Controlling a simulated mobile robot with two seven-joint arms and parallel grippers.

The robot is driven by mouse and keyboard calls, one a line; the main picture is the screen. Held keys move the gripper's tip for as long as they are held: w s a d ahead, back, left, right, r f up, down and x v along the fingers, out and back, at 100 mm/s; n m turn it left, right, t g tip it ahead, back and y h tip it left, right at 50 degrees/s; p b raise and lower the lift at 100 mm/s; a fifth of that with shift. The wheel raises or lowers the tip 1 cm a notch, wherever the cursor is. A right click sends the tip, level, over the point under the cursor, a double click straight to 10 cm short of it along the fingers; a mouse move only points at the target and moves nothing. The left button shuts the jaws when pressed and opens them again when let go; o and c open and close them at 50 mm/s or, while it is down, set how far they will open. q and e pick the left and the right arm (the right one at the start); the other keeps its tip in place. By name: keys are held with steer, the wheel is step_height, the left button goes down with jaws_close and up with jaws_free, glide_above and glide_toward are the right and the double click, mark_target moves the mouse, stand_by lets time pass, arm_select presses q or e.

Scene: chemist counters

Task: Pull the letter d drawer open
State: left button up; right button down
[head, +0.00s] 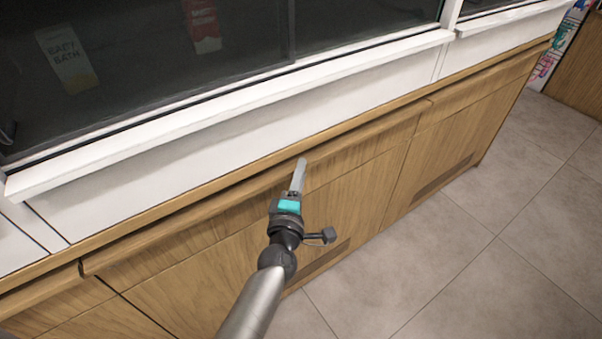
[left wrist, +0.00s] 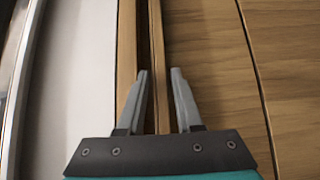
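A long wooden drawer front (head: 200,228) runs along the counter under the white ledge. It appears closed, and I see no letter on it. My left gripper (head: 300,165) is at the top lip of this drawer, near the middle of its length. In the left wrist view its two fingers (left wrist: 161,74) are apart, with the thin wooden lip (left wrist: 157,40) and a dark groove lined up between them. I cannot tell if either finger touches the wood. My right gripper is not in view.
Neighbouring wooden fronts lie at the right (head: 480,85) and lower left (head: 50,305). Above is a white counter face (head: 250,130) with a dark glass case holding boxes, one a baby bath box (head: 67,60). Grey tiled floor (head: 470,260) is clear in front.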

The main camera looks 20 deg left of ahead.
arm_select(q)
steer(key=shift+w, duration=0.4)
jaws_close()
stand_by(1.3)
